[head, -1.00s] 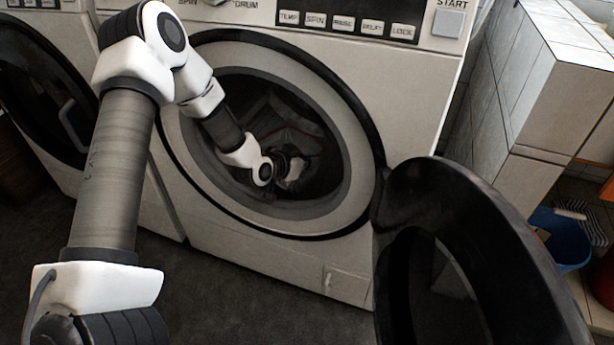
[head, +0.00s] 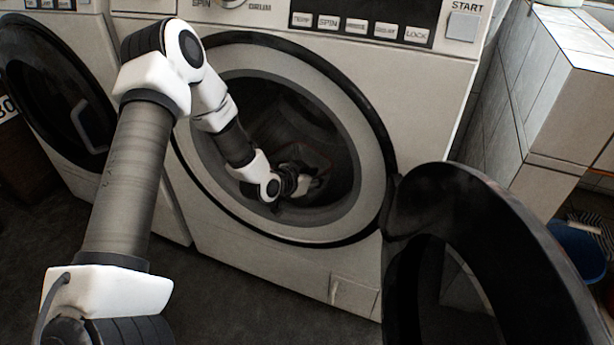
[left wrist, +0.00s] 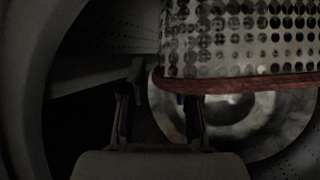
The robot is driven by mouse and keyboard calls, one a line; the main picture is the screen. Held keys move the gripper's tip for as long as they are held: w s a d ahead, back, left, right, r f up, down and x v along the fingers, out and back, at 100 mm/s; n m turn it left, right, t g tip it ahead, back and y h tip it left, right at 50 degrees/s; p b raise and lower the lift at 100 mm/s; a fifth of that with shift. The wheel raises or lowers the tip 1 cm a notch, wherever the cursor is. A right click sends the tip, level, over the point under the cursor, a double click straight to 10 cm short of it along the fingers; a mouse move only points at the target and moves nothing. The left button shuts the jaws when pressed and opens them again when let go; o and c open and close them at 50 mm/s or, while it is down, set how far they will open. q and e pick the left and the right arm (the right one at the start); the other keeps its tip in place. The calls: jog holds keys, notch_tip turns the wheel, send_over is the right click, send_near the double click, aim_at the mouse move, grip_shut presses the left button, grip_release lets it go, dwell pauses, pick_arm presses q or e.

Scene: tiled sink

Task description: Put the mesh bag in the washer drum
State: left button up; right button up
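The washer drum (head: 262,102) is open at the front of the middle machine. My left arm reaches through its opening, and my left gripper (head: 312,184) is inside, low in the drum. The left wrist view shows its two fingers (left wrist: 158,105) spread apart with an empty gap between them. The mesh bag (left wrist: 245,40), pale and perforated with a red-brown edge, hangs across the upper right there, over the right fingertip. I cannot tell whether they touch. In the head view the bag (head: 318,152) is a dim shape with a reddish edge inside the drum. My right gripper is out of view.
The washer's round black door (head: 455,195) stands open at the right. Another washer with a dark door (head: 55,95) is at the left. A tiled block (head: 550,90) and a blue bucket (head: 578,245) are at the right. The dark floor (head: 235,300) in front is clear.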

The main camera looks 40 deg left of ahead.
pick_arm(q)
jog(key=d+r+p+v, duration=0.1)
jog(key=p+v, duration=0.5)
jog(key=v, duration=0.5)
jog(key=s+d+f+g+h, duration=0.1)
jog(key=s+d+f+g, duration=0.5)
jog(key=s+d+f, duration=0.3)
jog(key=s+d+f+n+g+y, duration=0.1)
jog(key=s+d+f+g, duration=0.1)
jog(key=s, duration=0.6)
jog(key=s+d+f+n+g+y, duration=0.1)
jog(key=s+d+f+g, duration=0.1)
jog(key=s+f+g, duration=0.2)
jog(key=s+f, duration=0.3)
jog(key=s, duration=0.2)
jog(key=shift+d+n, duration=0.25)
jog(key=shift+n, duration=0.15)
jog(key=shift+w+r, duration=0.1)
jog(key=shift+r, duration=0.05)
